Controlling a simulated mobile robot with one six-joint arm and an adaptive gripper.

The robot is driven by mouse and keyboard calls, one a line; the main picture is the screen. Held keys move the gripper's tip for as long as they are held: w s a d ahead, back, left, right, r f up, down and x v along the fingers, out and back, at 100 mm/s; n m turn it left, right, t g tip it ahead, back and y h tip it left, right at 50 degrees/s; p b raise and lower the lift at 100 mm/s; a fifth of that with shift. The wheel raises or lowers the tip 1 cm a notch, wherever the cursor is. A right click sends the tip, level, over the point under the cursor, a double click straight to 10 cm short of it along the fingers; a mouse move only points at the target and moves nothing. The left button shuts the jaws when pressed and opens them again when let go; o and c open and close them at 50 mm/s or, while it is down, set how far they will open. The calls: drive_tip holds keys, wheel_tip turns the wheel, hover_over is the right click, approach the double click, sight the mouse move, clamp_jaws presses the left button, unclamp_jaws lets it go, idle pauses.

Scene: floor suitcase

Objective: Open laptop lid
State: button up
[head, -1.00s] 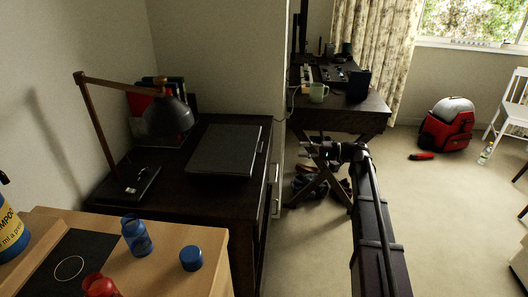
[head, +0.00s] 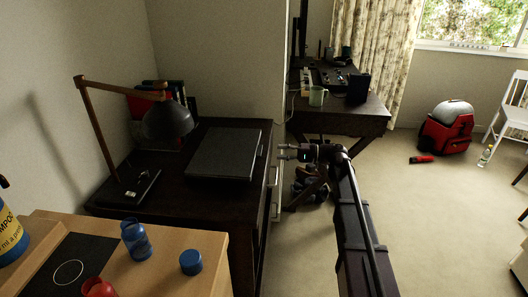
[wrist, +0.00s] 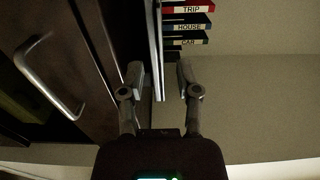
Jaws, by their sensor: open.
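The laptop (head: 222,154) is a dark, flat, closed slab on top of a dark dresser (head: 150,205) in the head view. My gripper (head: 282,152) is to the right of the laptop, beyond the dresser's front edge and apart from the laptop. In the wrist view my gripper (wrist: 160,76) has its two fingers spread, with nothing held between them. A thin pale upright edge (wrist: 157,45) shows between the fingertips, farther off; it looks like the laptop's edge, seen side-on.
A desk lamp (head: 168,120) stands left of the laptop, with binders behind. The dresser's drawer handle (wrist: 48,80) is near my gripper.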

drive_tip(key=shift+w+a, duration=0.1)
drive_tip(key=shift+a, duration=3.1)
clamp_jaws()
